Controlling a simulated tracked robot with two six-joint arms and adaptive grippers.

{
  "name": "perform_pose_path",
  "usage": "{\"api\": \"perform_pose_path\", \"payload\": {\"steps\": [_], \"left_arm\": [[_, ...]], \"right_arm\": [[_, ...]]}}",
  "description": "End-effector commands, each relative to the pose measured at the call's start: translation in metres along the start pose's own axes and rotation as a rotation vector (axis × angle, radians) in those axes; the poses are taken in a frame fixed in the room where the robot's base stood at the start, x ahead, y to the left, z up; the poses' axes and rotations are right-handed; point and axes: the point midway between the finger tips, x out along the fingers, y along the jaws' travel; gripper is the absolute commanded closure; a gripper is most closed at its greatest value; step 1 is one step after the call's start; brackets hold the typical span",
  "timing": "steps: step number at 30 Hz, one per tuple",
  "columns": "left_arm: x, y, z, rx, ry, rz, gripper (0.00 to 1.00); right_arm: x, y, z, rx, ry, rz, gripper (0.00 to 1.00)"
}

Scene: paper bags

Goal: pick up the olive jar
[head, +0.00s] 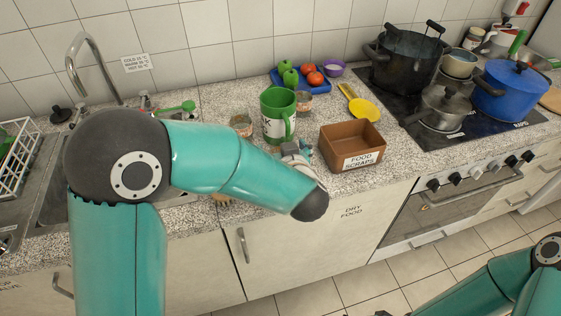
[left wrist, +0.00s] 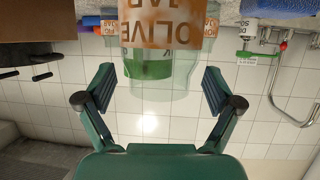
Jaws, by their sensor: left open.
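The olive jar (left wrist: 160,35) is clear glass with an orange-brown label that reads OLIVE JAR. It shows upside down at the top middle of the left wrist view, ahead of my fingers. I cannot make it out for sure in the head view, where my arm covers part of the counter. My left gripper (left wrist: 160,77) is open and empty, with one finger on each side of the jar's line. In the head view the left gripper (head: 296,152) is low over the counter, in front of the green jug, and partly hidden by my arm. My right gripper is out of view.
The green jug (head: 278,117) stands close behind the gripper. The brown food scraps box (head: 352,147) is just to its right. Small labelled jars (head: 241,124) stand near the jug. A blue tray (head: 302,84) of vegetables is at the back, and a yellow spoon (head: 364,109) lies behind the box.

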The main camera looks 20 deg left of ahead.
Motion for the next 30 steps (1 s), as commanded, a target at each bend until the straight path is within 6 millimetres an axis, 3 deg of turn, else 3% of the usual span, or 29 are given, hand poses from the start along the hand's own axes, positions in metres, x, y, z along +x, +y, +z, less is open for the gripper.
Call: {"api": "perform_pose_path", "payload": {"steps": [8,25,30], "left_arm": [[0.0054,0.0002,-0.0004,-0.001,0.001,0.001,0.08],[0.005,0.0004,0.0004,0.0,0.0,0.001,1.0],[0.0049,0.0005,0.0006,0.001,-0.001,0.001,1.0]], "right_arm": [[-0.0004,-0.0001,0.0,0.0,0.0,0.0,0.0],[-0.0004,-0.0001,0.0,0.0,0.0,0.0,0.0],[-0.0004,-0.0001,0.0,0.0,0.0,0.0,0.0]]}}
